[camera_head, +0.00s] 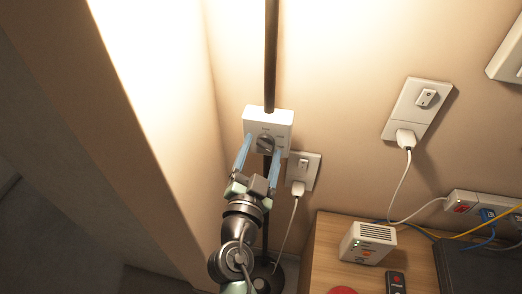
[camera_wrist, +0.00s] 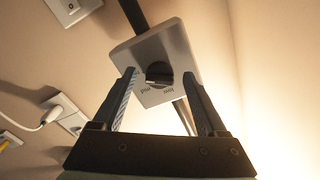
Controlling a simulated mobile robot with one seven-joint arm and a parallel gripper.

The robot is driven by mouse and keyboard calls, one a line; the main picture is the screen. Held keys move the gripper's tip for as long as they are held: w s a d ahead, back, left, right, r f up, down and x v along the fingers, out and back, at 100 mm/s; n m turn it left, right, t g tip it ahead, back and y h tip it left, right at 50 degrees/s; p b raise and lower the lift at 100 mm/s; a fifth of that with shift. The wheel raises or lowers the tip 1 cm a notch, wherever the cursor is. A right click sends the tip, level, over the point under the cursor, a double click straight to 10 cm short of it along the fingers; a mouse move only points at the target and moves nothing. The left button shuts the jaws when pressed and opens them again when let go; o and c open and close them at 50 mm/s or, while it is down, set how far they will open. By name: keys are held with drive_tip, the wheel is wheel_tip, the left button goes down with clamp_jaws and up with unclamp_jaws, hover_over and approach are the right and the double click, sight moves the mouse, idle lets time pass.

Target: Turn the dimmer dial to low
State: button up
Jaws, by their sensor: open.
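The dimmer dial (camera_head: 265,143) is a dark round knob on a white box (camera_head: 269,118) fixed to a dark lamp pole. In the wrist view the dial (camera_wrist: 158,74) sits on the face of the box (camera_wrist: 171,48), with small lettering beside it that I cannot read surely. My gripper (camera_head: 258,150) is open, its two blue fingers on either side of the dial. In the wrist view my gripper (camera_wrist: 160,82) shows the dial between the fingertips, apart from both. Whether the fingers reach the dial's depth is not clear.
The lamp pole (camera_head: 271,50) runs up the wall. A wall outlet (camera_head: 303,167) with a plug and cord is close to the right. A second outlet plate (camera_head: 417,105) is farther right. A wooden cabinet (camera_head: 322,245) below carries a white device (camera_head: 367,244) and a dark remote (camera_head: 396,283).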

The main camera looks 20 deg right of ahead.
clamp_jaws()
drive_tip(key=shift+f+n, duration=0.1)
drive_tip(key=shift+n, duration=0.2)
drive_tip(key=n+b, duration=0.2)
drive_tip(key=n, duration=0.8)
drive_tip(key=shift+s+d+n, duration=0.1)
drive_tip(key=shift+d+n, duration=0.05)
drive_tip(key=shift+n, duration=0.25)
drive_tip(key=n+p, duration=0.1)
drive_tip(key=n, duration=0.5)
drive_tip(key=shift+s, duration=0.1)
drive_tip(key=n+p, duration=0.1)
drive_tip(key=n, duration=0.2)
drive_tip(key=n+p, duration=0.1)
drive_tip(key=n, duration=0.2)
drive_tip(key=shift+d+r+n, duration=0.1)
drive_tip(key=shift+r+n, duration=0.1)
drive_tip(key=shift+n, duration=0.1)
